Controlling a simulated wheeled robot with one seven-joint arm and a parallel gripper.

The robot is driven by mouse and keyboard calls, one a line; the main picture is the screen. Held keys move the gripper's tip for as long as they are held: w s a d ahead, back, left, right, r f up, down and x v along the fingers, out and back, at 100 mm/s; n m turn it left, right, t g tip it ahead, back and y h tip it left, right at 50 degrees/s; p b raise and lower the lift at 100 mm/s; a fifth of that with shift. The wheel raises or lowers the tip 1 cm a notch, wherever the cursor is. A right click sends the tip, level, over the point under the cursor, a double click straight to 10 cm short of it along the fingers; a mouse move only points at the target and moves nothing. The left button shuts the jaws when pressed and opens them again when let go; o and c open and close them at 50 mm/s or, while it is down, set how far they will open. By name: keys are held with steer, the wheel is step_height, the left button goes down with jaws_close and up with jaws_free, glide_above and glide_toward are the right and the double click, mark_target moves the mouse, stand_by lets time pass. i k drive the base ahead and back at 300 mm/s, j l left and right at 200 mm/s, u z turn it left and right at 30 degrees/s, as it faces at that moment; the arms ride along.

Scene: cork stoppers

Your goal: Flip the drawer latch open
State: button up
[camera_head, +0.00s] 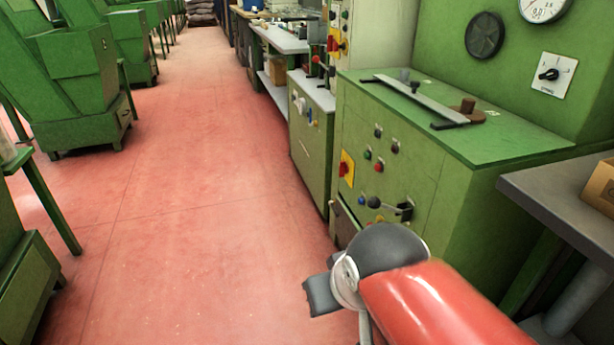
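The green machine cabinet (458,200) at the right has a front face with knobs and switches. A dark lever with a round black knob (374,202) and a metal end piece (404,211) sits low on that face. I cannot tell whether this is the drawer latch. A drawer-like panel edge (346,222) shows below it, partly hidden by my arm. My red and grey arm reaches in from the lower right, in front of the cabinet. A dark piece at its end (321,294) may belong to my gripper; its fingers cannot be made out.
A yellow and red switch (346,168) is on the cabinet front. A metal bar (422,98) and brown stopper-like piece (467,106) lie on top. A grey table (565,190) stands at right. Green machines (75,80) line the left. The red floor (190,200) between is clear.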

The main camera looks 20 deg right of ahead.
mark_target(331, 203)
steer(key=i+j+z, duration=0.1)
steer(key=i+z, duration=0.25)
steer(key=i, duration=0.15)
steer(key=i+j+z, duration=0.35)
steer(key=i, duration=0.15)
steer(key=i+j+z, duration=0.3)
steer(key=i, duration=0.2)
steer(key=i+j+z, duration=0.2)
steer(key=k+j, duration=0.1)
